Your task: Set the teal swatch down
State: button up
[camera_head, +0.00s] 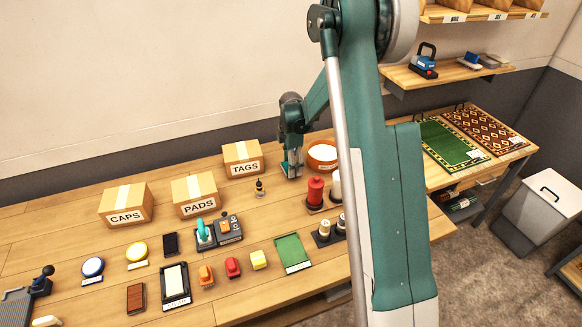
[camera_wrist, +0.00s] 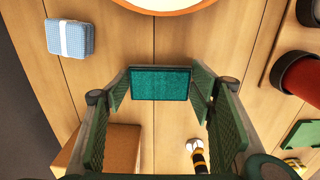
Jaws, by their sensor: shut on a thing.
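The teal swatch (camera_wrist: 160,83) is a small flat rectangle between the fingertips of my gripper (camera_wrist: 162,86) in the wrist view. Both fingers meet its short sides, and my gripper is shut on it. In the head view my gripper (camera_head: 291,168) points down over the back of the wooden table, between the TAGS box (camera_head: 243,168) and the orange-rimmed bowl (camera_head: 322,154). There the swatch is hard to tell from the green fingers. I cannot tell whether its underside touches the table.
The bowl's rim (camera_wrist: 165,10) lies beyond the swatch in the wrist view. A blue-and-white folded cloth (camera_wrist: 70,38) is at upper left. A striped bottle (camera_wrist: 198,156) stands nearer, and a red spool (camera_wrist: 302,78) is at right. Bare wood surrounds the swatch.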

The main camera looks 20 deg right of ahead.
jog(key=shift+f, duration=0.4)
jog(key=shift+f, duration=0.2)
jog(key=o, duration=0.9)
jog(key=shift+r, duration=0.15)
notch_tip(320, 180, up, 12)
jog(key=shift+r+p, duration=0.1)
jog(key=shift+p, duration=0.35)
